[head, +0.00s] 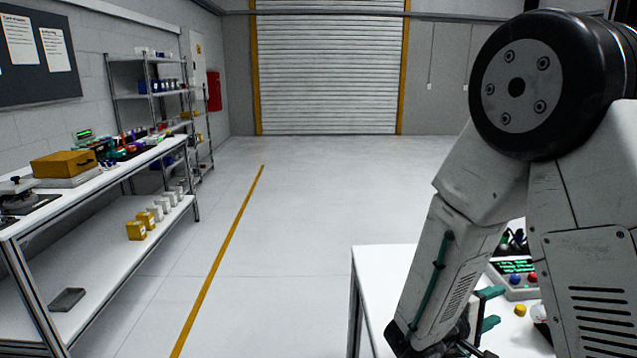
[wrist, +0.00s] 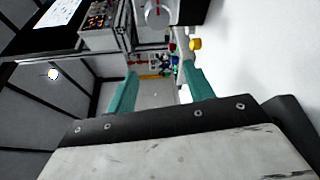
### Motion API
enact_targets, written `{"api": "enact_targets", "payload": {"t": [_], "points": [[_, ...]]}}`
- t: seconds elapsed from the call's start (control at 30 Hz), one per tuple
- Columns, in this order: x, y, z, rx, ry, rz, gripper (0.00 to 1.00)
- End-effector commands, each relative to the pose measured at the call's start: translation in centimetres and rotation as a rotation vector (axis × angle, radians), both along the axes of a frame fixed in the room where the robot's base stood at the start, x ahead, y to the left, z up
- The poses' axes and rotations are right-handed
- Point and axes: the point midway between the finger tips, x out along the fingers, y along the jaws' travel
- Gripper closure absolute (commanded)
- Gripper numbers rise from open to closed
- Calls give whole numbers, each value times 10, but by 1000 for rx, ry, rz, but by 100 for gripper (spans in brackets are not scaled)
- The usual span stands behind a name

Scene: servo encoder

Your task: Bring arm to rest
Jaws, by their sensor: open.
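My arm fills the right side of the head view, bent down over a white table (head: 385,262). My gripper (head: 489,308) has teal fingers and shows low in the head view, partly hidden by my own arm link. In the wrist view my gripper (wrist: 160,90) shows its two teal fingers well apart with nothing between them. It is open and empty.
On the white table are a device with a green display (head: 515,268) and a small yellow piece (head: 520,310), which also shows in the wrist view (wrist: 195,44). A long workbench (head: 60,205) runs along the left. The floor between is clear up to a roller door (head: 330,70).

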Motion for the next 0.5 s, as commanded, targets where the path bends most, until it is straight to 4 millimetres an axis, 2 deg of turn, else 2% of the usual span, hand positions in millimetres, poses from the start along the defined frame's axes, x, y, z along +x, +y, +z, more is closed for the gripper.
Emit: {"api": "enact_targets", "payload": {"t": [0.27, 0.5], "points": [[-12, -2, -6, -15, 116, -48, 48], [-43, -10, -11, 10, 276, -182, 48]]}}
